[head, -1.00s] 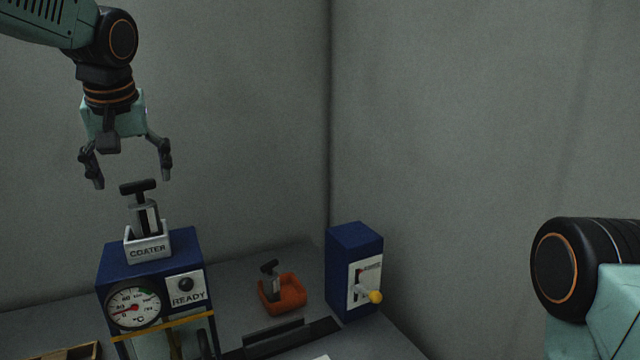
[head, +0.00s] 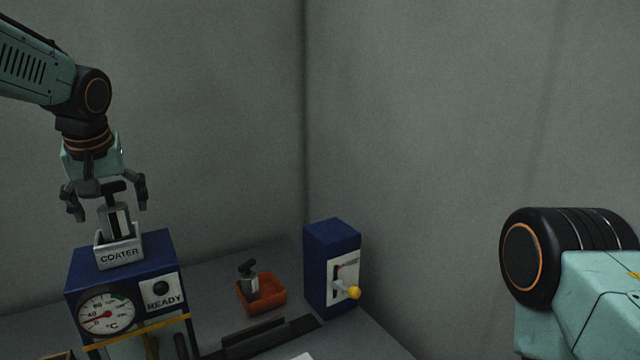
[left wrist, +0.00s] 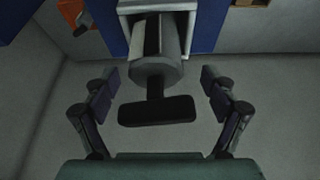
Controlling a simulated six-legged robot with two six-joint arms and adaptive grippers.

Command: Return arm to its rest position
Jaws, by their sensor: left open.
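My left gripper (head: 106,208) hangs fingers down over the coater in the head view. Its two fingers are open, one on each side of the black T-handle (head: 114,187) of a grey cylindrical tool. That tool stands in the white holder (head: 119,254) labelled COATER. In the left wrist view the handle (left wrist: 157,111) lies between the open fingers (left wrist: 160,88), with a gap on both sides. My right arm (head: 570,255) shows at the right edge; its gripper is out of view.
The holder tops a blue machine (head: 135,265) with a dial gauge (head: 107,314) and READY panel. An orange tray (head: 272,299) holds a similar tool (head: 250,283). A blue box (head: 330,264) with a yellow-knobbed lever (head: 353,292) stands near the wall corner. Grey walls close the back.

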